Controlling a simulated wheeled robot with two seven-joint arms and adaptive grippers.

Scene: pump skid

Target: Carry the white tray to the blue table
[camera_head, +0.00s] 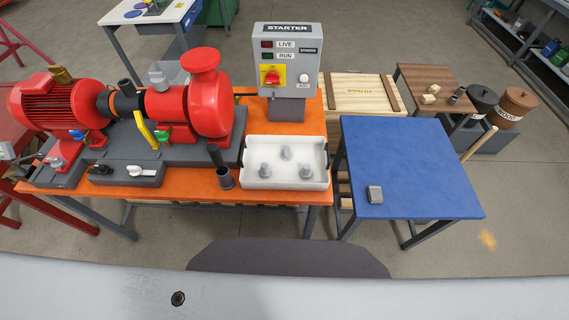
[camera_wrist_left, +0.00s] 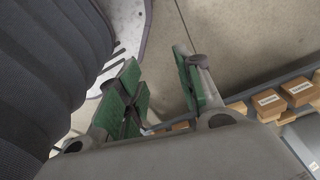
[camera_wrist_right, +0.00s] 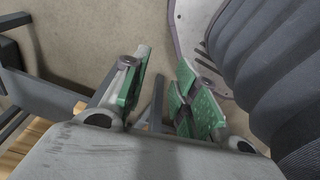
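The white tray (camera_head: 285,184) sits on the orange bench (camera_head: 195,187) near its right front corner, with three grey fittings (camera_head: 286,153) inside. The blue table (camera_head: 405,165) stands just right of the bench, with a narrow gap between them. A small grey box (camera_head: 374,194) lies on the blue table near its left front. My left gripper (camera_wrist_left: 165,85) is open and empty in the left wrist view. My right gripper (camera_wrist_right: 160,85) is open and empty in the right wrist view. Neither gripper shows in the head view, and both are away from the tray.
A red pump with motor (camera_head: 205,100) fills the bench left of the tray. A dark upright pipe (camera_head: 221,170) stands close to the tray's left side. The starter box (camera_head: 287,62) rises behind it. A wooden crate (camera_head: 360,94) stands behind the blue table, whose top is mostly clear.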

